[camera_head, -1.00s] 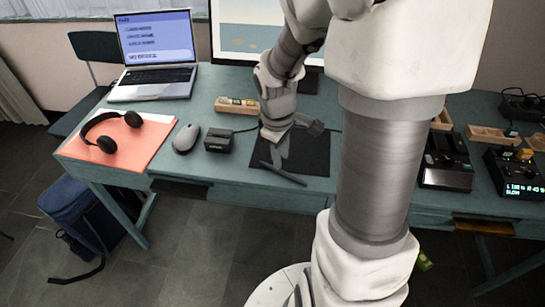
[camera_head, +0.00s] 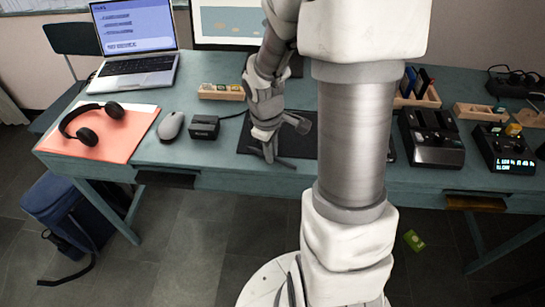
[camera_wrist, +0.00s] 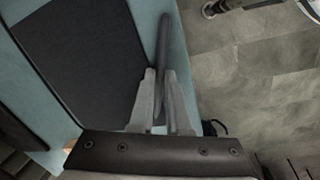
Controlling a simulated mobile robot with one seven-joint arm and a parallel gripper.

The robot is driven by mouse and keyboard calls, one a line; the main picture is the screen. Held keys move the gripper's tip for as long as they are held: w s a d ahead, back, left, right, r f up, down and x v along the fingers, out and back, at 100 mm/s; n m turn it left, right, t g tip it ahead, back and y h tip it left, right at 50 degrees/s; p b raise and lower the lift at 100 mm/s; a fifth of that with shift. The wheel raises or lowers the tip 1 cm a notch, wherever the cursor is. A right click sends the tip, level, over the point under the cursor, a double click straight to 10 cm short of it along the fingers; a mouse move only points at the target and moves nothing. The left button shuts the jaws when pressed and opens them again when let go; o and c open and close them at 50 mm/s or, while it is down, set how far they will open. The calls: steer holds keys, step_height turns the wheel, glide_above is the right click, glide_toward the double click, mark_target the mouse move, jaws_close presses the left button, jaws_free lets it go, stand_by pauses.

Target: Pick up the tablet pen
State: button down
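The tablet pen (camera_wrist: 163,40) is a dark, thin rod in the wrist view. It runs lengthwise between the two grey fingers of my gripper (camera_wrist: 160,75) and sticks out beyond their tips. The fingers are close together, with the pen filling the narrow gap, so my gripper looks shut on it. In the head view my gripper (camera_head: 268,152) points down at the front edge of the black mat (camera_head: 300,142). Whether the pen still touches the table is not clear.
On the teal table (camera_head: 350,180), a mouse (camera_head: 171,126), a small black box (camera_head: 204,127) and a wooden tray (camera_head: 221,92) stand left of my gripper. Headphones (camera_head: 86,134) lie on an orange folder (camera_head: 118,146). Black devices (camera_head: 431,138) stand at right. Floor lies beyond the front edge.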

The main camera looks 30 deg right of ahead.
stand_by(0.4)
steer(key=shift+r, duration=0.5)
step_height(320, 180, up, 4)
steer(key=shift+f+p, duration=0.1)
steer(key=shift+p, duration=1.1)
steer(key=s+d+r+p, duration=0.25)
steer(key=s+r, duration=0.35)
steer(key=s, duration=0.5)
steer(key=w+a+r+m+p, duration=0.2)
steer(key=w+a+m+p, duration=0.5)
steer(key=w+a+p, duration=0.75)
steer(key=s+d+f+n+b, duration=0.1)
steer(key=s+d+n+b, duration=0.6)
steer(key=s+d+b, duration=0.6)
steer(key=shift+s+d+f+b, duration=0.3)
steer(key=shift+s+d+f, duration=0.15)
steer(key=shift+s, duration=0.55)
